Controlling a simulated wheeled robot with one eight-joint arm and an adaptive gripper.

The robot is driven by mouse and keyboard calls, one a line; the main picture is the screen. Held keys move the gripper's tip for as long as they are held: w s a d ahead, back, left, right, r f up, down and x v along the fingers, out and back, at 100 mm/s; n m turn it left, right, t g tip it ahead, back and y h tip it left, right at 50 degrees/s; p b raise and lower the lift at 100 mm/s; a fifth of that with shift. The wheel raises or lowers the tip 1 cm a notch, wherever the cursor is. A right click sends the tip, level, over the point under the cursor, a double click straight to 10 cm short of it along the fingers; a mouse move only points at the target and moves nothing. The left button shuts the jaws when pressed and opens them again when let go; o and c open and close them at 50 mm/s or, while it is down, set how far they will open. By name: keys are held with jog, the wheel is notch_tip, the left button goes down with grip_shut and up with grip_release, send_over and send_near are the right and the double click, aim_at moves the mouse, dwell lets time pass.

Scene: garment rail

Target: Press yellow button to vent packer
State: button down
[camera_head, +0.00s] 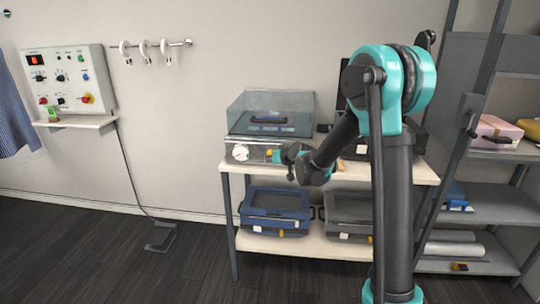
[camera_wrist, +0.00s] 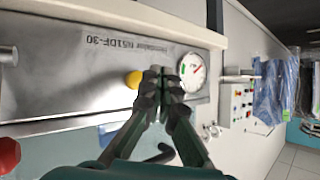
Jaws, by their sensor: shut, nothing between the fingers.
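The packer (camera_head: 268,127) stands on a white-topped shelf bench, with a clear lid and a metal front panel. In the wrist view the yellow button (camera_wrist: 133,79) sits on its metal panel (camera_wrist: 70,75), left of the round pressure gauge (camera_wrist: 192,71). The gauge also shows in the head view (camera_head: 240,152). My gripper (camera_wrist: 158,74) is shut and empty, its fingertips just right of the yellow button. They partly overlap the space between button and gauge. I cannot tell whether they touch the panel. In the head view my gripper (camera_head: 284,154) is in front of the packer's panel.
A red round knob (camera_wrist: 8,155) shows at lower left in the wrist view. Blue bin (camera_head: 272,211) and grey bin (camera_head: 350,212) sit on the lower shelf. A wall control box (camera_head: 70,80) is at left. A rack (camera_head: 490,205) stands at right.

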jog(key=s, duration=0.3)
jog(key=shift+s+a, duration=0.1)
jog(key=shift+s, duration=0.05)
dwell(0.6)
jog(key=s+d+f+m+g+h, duration=0.1)
jog(key=s+d+f+g+h, duration=0.1)
jog(key=s+d, duration=0.7)
jog(key=s+d+f+m+g+h, duration=0.2)
jog(key=s+d+f, duration=0.2)
jog(key=s+d, duration=0.6)
jog(key=s+d+f+m+g+h, duration=0.1)
jog(key=s+d+f+h, duration=0.2)
jog(key=s+d, duration=0.6)
jog(key=s+f, duration=0.1)
jog(key=s, duration=0.7)
jog(key=shift+d+g, duration=0.3)
jog(key=shift+g, duration=0.1)
